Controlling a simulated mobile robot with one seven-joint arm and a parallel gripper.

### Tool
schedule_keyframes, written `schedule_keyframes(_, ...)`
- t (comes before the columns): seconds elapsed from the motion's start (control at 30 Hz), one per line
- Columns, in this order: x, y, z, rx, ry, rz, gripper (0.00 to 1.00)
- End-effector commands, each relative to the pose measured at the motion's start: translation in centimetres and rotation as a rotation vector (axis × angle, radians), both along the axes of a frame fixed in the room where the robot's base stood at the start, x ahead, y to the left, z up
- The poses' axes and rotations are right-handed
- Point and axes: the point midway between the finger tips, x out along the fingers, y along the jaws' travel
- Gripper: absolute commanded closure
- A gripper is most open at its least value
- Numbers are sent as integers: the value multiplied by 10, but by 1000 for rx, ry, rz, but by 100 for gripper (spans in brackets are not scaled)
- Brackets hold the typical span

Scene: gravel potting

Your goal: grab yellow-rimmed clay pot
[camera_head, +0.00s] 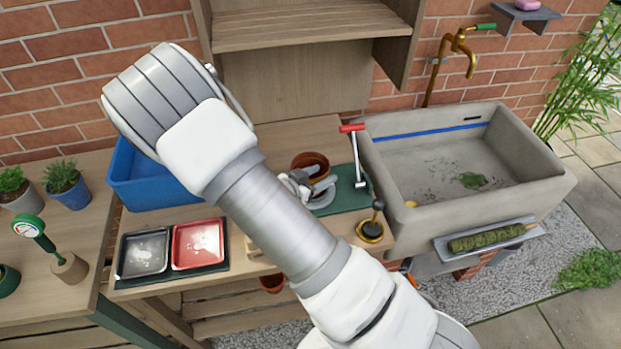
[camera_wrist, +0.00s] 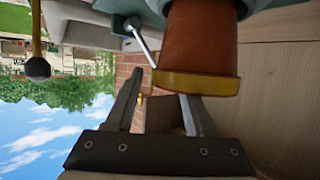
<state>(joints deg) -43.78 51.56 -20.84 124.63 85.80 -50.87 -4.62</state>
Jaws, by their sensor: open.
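The yellow-rimmed clay pot (camera_wrist: 200,45) fills the top middle of the wrist view, which is upside down, with its yellow rim (camera_wrist: 197,84) facing my gripper. My gripper (camera_wrist: 160,88) is open and empty. Its left finger shows beside the rim, and its right fingertip overlaps or is hidden by the rim's lower edge. I cannot tell whether either finger touches.
A red-handled press (camera_head: 352,129) rises right beside the pot. A brass-based tool with a black knob (camera_head: 374,228) is in front, near the stone sink (camera_head: 557,187). Left are a blue bin (camera_head: 150,190), grey tray (camera_head: 144,254) and red tray (camera_head: 198,244).

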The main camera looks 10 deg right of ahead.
Motion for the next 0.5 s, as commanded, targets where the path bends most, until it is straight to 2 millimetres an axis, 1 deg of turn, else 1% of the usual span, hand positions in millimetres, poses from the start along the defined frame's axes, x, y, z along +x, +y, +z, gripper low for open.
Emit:
schedule_keyframes(0.03,3,-5,-3,-1,0,-2,46)
schedule_keyframes(0.1,6,-9,-5,-1,1,-1,46)
schedule_keyframes(0.37,7,-10,-5,1,1,0,46)
schedule_keyframes(0.5,7,-10,-5,0,1,0,71)
